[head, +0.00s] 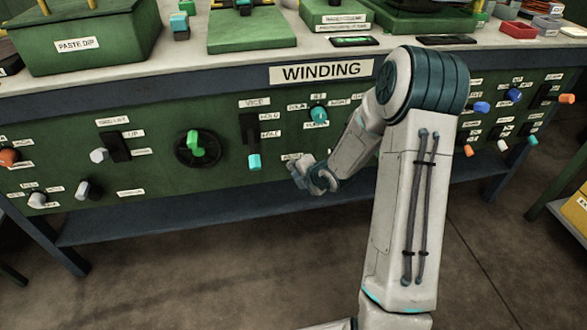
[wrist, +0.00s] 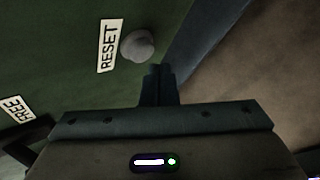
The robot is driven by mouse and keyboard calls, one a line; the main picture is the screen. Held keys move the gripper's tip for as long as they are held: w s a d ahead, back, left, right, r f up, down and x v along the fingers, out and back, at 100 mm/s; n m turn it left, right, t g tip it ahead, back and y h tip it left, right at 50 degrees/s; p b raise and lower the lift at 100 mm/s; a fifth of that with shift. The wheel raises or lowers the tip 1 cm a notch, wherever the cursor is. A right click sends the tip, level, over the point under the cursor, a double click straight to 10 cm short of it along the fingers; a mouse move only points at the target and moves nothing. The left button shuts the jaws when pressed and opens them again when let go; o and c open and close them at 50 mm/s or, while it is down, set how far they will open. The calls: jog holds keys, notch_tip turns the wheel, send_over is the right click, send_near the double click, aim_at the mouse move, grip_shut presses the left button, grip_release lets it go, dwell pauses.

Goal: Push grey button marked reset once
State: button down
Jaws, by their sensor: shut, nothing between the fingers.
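The grey button (wrist: 138,46) is a rounded knob on the green panel in the wrist view. A white label reading RESET (wrist: 109,46) is just to its left. My gripper (wrist: 158,72) is shut and empty, with its fingertips just below and slightly right of the button in that view. I cannot tell whether they touch it. In the head view my gripper (head: 304,178) is low at the front of the green panel, under the WINDING sign (head: 320,72). There the button is hidden behind my gripper and arm.
A FREE label (wrist: 14,109) is at the left of the wrist view. In the head view, a teal-tipped lever (head: 254,161), a green-handled dial (head: 196,146) and a teal knob (head: 319,114) are nearby. A blue shelf (head: 170,222) runs below the panel.

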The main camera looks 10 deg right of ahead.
jog(key=shift+w, duration=0.1)
dwell(0.3)
jog(key=shift+w, duration=0.35)
jog(key=shift+w, duration=0.35)
dwell(0.5)
jog(key=shift+s, duration=0.15)
jog(key=shift+s+b, duration=0.55)
jog(key=shift+s, duration=0.1)
jog(key=s+b, duration=0.2)
jog(key=s, duration=0.3)
dwell(0.4)
jog(key=shift+r, duration=0.1)
dwell(0.5)
